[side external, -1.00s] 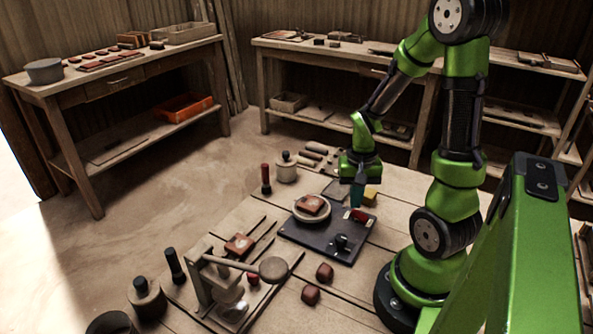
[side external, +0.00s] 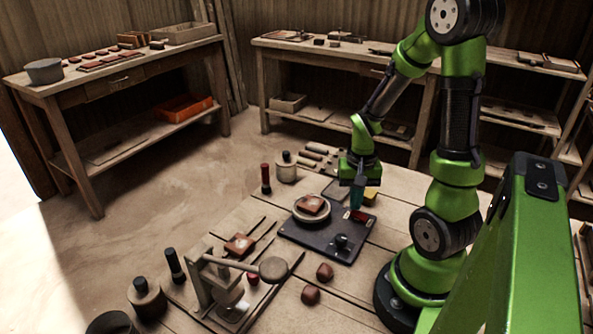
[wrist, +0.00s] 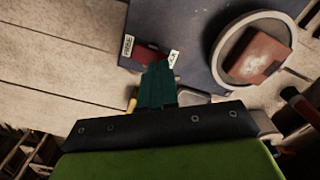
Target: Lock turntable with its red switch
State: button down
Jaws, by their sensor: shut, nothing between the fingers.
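The turntable is a round pale disc (side external: 326,217) on a dark base plate (side external: 310,240), with a brown-red tile (side external: 312,204) on it. The red switch (side external: 360,216) sits at the plate's back right corner; the wrist view shows it dark red (wrist: 146,53) between two small white labels, too small to read surely. My gripper (side external: 356,207) is shut and empty. Its teal fingertips (wrist: 158,66) are right at the switch, over its end near the right-hand label. They hide part of it, and I cannot tell whether they touch.
A black knob (side external: 342,241) stands on the plate's front part. A yellow block (side external: 371,197) lies just behind the gripper. A lever press (side external: 215,285) and two clay lumps (side external: 324,272) are in front. Bare table boards lie right of the plate.

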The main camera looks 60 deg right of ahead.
jog(key=shift+f, duration=0.8)
jog(key=shift+r, duration=3.55)
jog(key=w+a+r+n+t+y, duration=0.1)
jog(key=a+r+n+t, duration=0.2)
jog(key=a+r, duration=0.4)
jog(key=w+a+r+n+t+y, duration=0.1)
jog(key=w+a+r+n+t, duration=0.1)
jog(key=a+r+n+t, duration=0.2)
jog(key=a+r+n, duration=0.1)
jog(key=a+r, duration=0.2)
jog(key=a, duration=0.5)
jog(key=shift+a+r, duration=0.2)
jog(key=shift+r, duration=0.05)
